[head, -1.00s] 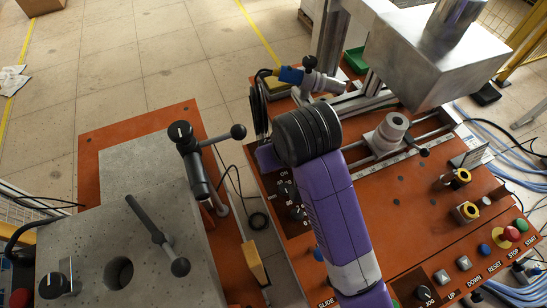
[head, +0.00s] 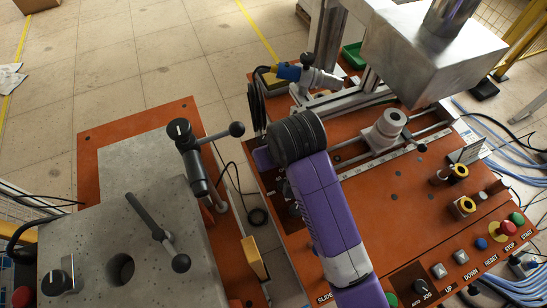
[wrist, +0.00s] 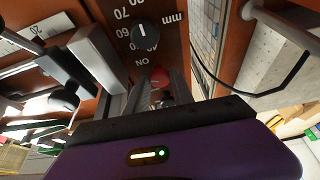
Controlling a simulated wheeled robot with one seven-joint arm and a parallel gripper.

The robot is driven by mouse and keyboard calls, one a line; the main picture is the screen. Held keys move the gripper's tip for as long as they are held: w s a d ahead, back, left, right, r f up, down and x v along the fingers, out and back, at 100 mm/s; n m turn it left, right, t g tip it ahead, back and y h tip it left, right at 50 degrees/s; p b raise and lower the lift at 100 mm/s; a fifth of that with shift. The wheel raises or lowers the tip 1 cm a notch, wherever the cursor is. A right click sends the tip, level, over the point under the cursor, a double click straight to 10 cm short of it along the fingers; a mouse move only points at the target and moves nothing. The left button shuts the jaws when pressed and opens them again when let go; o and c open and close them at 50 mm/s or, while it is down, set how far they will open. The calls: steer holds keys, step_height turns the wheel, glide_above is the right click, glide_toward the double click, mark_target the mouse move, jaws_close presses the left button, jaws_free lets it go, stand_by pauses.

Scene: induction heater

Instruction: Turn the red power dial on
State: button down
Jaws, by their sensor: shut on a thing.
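The red power dial (wrist: 160,76) shows in the wrist view below the upside-down ON mark, between the fingers. My gripper (wrist: 160,86) is shut on it, with one finger on each side. Most of the dial's body is hidden by the fingers and the purple gripper housing, so its turned angle cannot be read. In the head view my purple arm covers the dial and the fingers.
A black dial (wrist: 145,35) with a mm scale sits close by on the orange panel (head: 400,205). A grey slide clamp (head: 385,132), push buttons (head: 465,262) and a red emergency stop (head: 503,228) lie to the right. A grey block with levers (head: 85,225) stands left.

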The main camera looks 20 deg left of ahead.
steer(key=shift+s+a+r+m+h+p, duration=0.1)
steer(key=shift+r+m+h+p, duration=0.1)
steer(key=shift+m+p, duration=0.45)
steer(key=shift+s+a+r+m+h+p, duration=0.1)
steer(key=shift+m+h+p, duration=0.2)
steer(key=shift+p, duration=0.6)
steer(key=shift+w+f+m+t+p, duration=0.1)
steer(key=shift+f+m+t+p, duration=0.15)
steer(key=shift+m+t+p, duration=0.75)
steer(key=shift+m+g+b, duration=0.3)
steer(key=shift+m+g, duration=0.05)
steer(key=shift+g, duration=0.15)
steer(key=c, duration=1.1)
jaws_free()
steer(key=shift+h, duration=0.3)
steer(key=b+v, duration=0.1)
steer(key=v, duration=0.6)
steer(key=shift+r, duration=0.35)
steer(key=shift+s+d, duration=0.2)
